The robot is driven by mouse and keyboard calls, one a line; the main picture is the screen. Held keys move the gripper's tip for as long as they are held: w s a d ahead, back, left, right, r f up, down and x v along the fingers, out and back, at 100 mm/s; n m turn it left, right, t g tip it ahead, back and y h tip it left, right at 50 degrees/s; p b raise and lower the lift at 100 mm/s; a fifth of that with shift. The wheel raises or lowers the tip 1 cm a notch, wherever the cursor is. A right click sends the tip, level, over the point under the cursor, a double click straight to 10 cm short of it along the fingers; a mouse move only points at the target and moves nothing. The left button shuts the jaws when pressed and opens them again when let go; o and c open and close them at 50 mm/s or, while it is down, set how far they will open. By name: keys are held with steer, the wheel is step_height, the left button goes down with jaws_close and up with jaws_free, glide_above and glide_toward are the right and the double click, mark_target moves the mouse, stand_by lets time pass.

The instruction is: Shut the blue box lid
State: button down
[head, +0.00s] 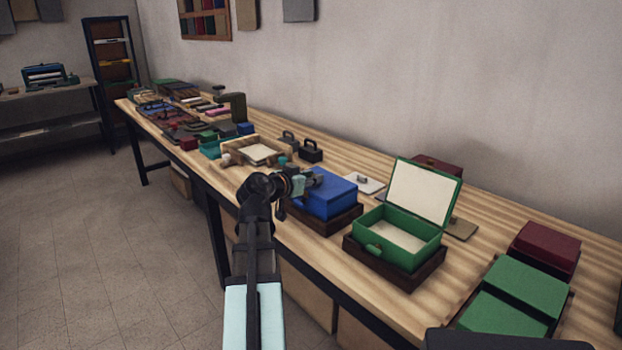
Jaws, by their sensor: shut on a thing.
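The blue box (330,203) sits in a dark wooden tray (341,222) near the table's front edge. Its lid (333,185) looks down flat over the box; whether a thin gap is left at the rim is too small to tell. My gripper (308,181) is at the left side of the box, at the height of the lid, and is shut on the lid's edge. The fingertips are small and partly hidden by the wrist, so the exact contact does not show.
A green box (399,240) with its lid up stands to the right in its own dark tray. Further right are a green case (518,290) and a maroon box (546,247). A white plate (366,184) lies behind the blue box. A wooden tray (238,150) stands to the left.

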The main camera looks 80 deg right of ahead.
steer(key=c, duration=0.9)
jaws_free()
steer(key=shift+a+f, duration=0.1)
steer(key=shift+f, duration=0.25)
steer(key=shift+r, duration=0.15)
steer(key=v, duration=1.2)
